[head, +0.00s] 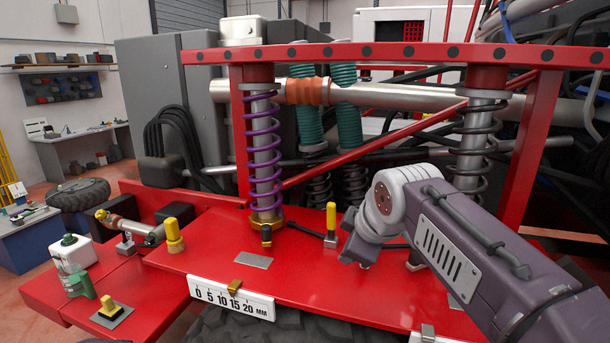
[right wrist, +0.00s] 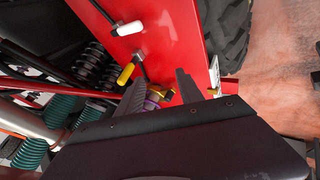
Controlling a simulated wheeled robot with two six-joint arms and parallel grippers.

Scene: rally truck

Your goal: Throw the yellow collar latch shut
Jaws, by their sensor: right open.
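In the head view, the gold collar (head: 266,217) sits at the foot of the purple spring (head: 264,150). A small yellow-topped black latch (head: 266,234) stands just in front of it on the red deck. A lever with a yellow grip (head: 331,218) stands upright to its right. My right gripper (head: 356,242) is just right of this lever, low over the deck. In the right wrist view, the open, empty fingers (right wrist: 160,82) reach towards the gold collar (right wrist: 160,92), partly hidden between them. My left gripper is out of view.
The red deck (head: 200,260) carries a yellow knob (head: 173,240), a grey plate (head: 253,261) and a millimetre scale (head: 230,298) with a gold pointer (head: 235,286). A red top rail (head: 400,54) and a diagonal brace (head: 370,145) enclose the area. A second, dark spring (head: 478,130) stands right.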

